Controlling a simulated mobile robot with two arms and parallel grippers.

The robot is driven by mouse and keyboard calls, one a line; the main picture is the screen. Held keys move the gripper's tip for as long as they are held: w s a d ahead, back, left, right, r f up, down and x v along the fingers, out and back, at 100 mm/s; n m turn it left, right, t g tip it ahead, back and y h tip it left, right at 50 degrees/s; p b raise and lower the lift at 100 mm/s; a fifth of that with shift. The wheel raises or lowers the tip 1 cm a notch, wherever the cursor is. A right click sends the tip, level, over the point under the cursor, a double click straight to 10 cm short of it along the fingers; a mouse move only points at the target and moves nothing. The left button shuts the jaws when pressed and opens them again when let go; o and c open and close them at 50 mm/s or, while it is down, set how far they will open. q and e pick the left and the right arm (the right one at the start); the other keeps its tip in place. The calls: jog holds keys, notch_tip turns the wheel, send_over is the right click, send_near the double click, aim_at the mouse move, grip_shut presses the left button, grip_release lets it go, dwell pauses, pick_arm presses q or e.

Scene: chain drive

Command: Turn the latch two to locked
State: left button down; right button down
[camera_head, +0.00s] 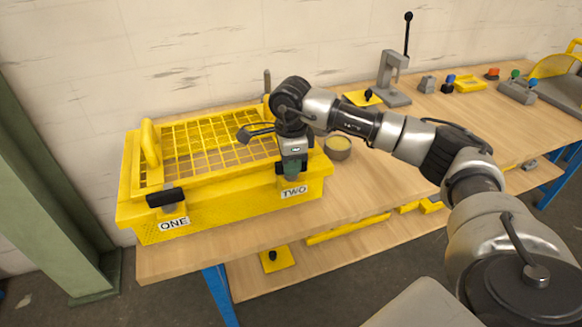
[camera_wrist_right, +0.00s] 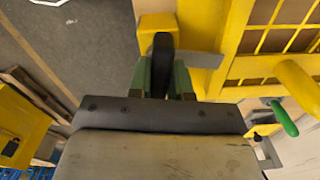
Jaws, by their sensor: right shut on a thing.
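The yellow guard box (camera_head: 225,208) with a mesh lid stands on the workbench. Latch two is at its right front, above the label TWO (camera_head: 294,192), and is mostly hidden by my right gripper (camera_head: 292,172) in the head view. In the right wrist view, my green gripper fingers (camera_wrist_right: 165,80) are shut on the black handle of latch two (camera_wrist_right: 162,50). A grey metal piece (camera_wrist_right: 200,59) lies beside the handle, against the yellow box. Latch one (camera_head: 166,197) has a black handle lying across the left front, above the label ONE. My left gripper is out of view.
A round container (camera_head: 338,148) stands just right of the box. A grey lever press (camera_head: 393,80) and several small parts stand farther back right. The bench top (camera_head: 375,182) is clear in front of them. A green post (camera_head: 45,190) rises at left.

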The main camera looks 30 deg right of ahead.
jog(key=shift+n+b, duration=0.35)
jog(key=shift+n, duration=0.55)
jog(key=shift+w+r, duration=0.1)
jog(key=c, duration=1)
grip_release()
jog(key=shift+c, duration=0.2)
notch_tip(320, 180, up, 11)
jog(key=b, duration=0.1)
